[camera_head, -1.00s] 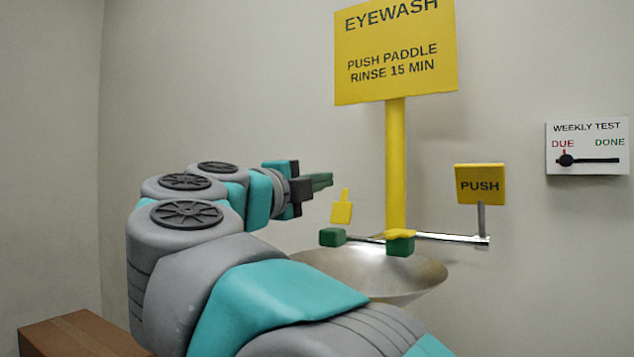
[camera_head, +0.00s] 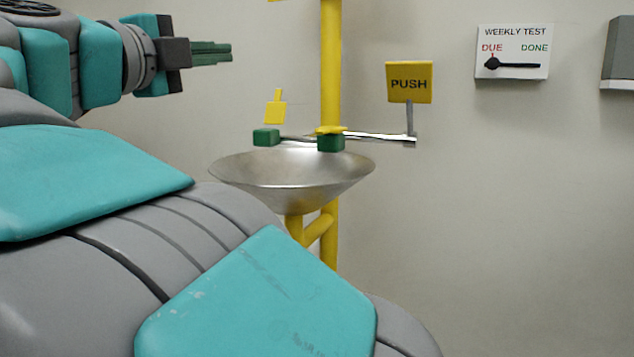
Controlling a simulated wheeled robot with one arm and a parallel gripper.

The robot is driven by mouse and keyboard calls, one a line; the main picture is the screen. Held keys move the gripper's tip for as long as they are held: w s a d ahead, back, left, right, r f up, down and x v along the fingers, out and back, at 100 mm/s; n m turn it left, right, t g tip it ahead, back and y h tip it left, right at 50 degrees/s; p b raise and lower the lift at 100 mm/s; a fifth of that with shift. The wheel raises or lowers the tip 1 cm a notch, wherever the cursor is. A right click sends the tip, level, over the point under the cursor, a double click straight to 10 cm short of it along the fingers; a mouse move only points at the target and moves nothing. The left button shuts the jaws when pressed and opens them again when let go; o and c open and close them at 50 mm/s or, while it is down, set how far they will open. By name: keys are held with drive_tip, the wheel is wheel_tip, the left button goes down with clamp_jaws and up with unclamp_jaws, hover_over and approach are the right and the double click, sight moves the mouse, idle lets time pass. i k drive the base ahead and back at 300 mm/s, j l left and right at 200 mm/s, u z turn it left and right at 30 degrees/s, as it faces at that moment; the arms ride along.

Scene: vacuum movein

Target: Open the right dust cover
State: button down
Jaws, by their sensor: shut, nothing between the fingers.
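An eyewash station stands against the wall, with a metal bowl (camera_head: 292,178) on a yellow post (camera_head: 330,75). Two green spray heads sit above the bowl. The right dust cover (camera_head: 331,130) is yellow and lies flat on top of the right green head (camera_head: 331,144). The left dust cover (camera_head: 275,108) is yellow and stands upright above the left green head (camera_head: 266,137). My gripper (camera_head: 228,51) is shut and empty. It is in the upper left, above and left of both heads, pointing right and touching neither.
A yellow PUSH paddle (camera_head: 409,83) stands on a metal arm right of the bowl. A weekly test panel (camera_head: 512,52) is on the wall, its pointer near DUE. A grey box (camera_head: 617,55) is at the right edge. The wall below the panel is clear.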

sight(324, 129)
drive_tip(key=k+l, duration=0.75)
